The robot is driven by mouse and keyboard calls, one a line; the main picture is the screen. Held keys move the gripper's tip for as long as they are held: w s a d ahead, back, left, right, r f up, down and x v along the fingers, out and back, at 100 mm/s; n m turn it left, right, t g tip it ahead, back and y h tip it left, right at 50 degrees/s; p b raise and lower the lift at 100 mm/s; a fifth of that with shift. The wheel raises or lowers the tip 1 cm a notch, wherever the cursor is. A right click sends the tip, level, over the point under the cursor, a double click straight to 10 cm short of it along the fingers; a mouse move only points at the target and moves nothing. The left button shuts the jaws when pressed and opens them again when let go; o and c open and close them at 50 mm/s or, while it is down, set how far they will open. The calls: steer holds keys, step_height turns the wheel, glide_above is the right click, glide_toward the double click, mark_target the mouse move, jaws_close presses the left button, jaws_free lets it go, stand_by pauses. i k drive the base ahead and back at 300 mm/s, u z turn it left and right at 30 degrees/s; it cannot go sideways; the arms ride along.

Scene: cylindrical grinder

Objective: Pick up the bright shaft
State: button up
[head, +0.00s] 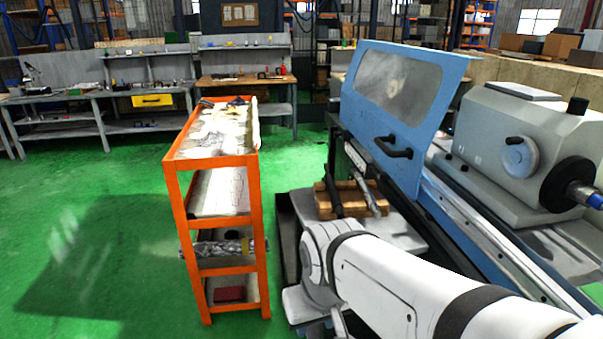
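A bright metal shaft (368,195) lies slanted across a brown wooden rest (322,203) in front of the blue grinding machine. A second, dark shaft (333,187) lies to its left on the same rest. The lower edge of the rest is close above my white arm in the picture. My arm comes in from the lower right and bends down at its rounded joint, below and left of the rest. My gripper is not in view; the arm's lower part runs out of the bottom edge.
The blue machine door (405,100) with a window and black handle stands behind the rest. A grey tailstock with a handwheel (520,157) is at right. An orange shelf cart (175,190) stands left of the rest. Green floor (90,240) is open further left; workbenches line the back.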

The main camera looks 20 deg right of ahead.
mark_target(372, 205)
steer(key=z, duration=0.3)
steer(key=i, duration=1.1)
steer(key=z, duration=0.7)
steer(key=k, duration=0.9)
steer(key=z, duration=0.15)
steer(key=i, duration=0.95)
steer(key=u, duration=0.05)
